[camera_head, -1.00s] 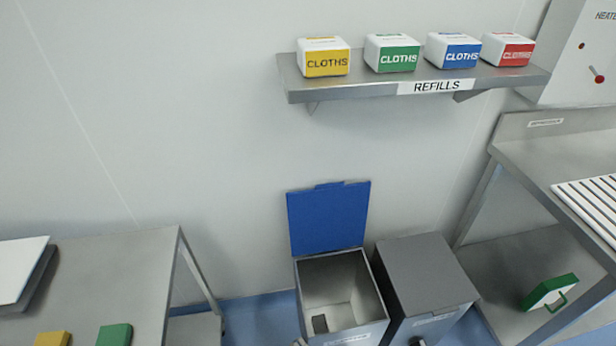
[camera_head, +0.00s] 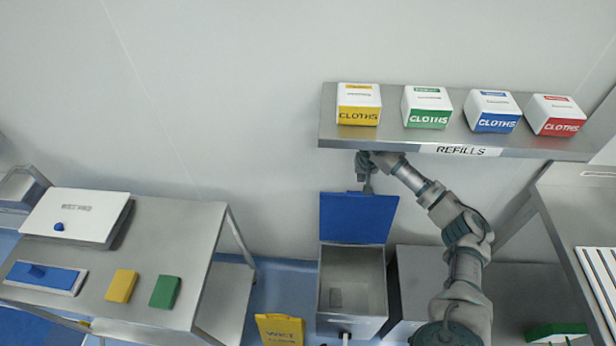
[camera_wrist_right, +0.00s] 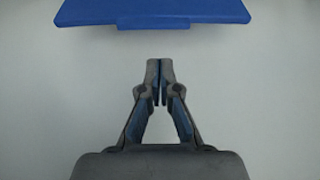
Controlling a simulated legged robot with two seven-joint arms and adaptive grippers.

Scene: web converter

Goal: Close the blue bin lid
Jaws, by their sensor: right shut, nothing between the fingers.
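The blue bin lid (camera_head: 357,218) stands raised, upright against the wall behind the open grey bin (camera_head: 352,285). A small dark patch shows at the bottom inside the bin. My right gripper (camera_head: 367,189) is at the top edge of the lid, under the shelf. In the right wrist view the right gripper (camera_wrist_right: 159,70) is shut and empty. There the lid's edge with its tab (camera_wrist_right: 153,22) lies beyond the fingertips, with a gap in the picture. I cannot tell whether they touch. My left gripper is not in view.
A shelf (camera_head: 400,138) with several cloth boxes hangs just above my right gripper. A second grey bin (camera_head: 414,285) stands right of the open one, partly behind my arm. A yellow sign (camera_head: 280,329) and a steel table (camera_head: 170,230) are to the left.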

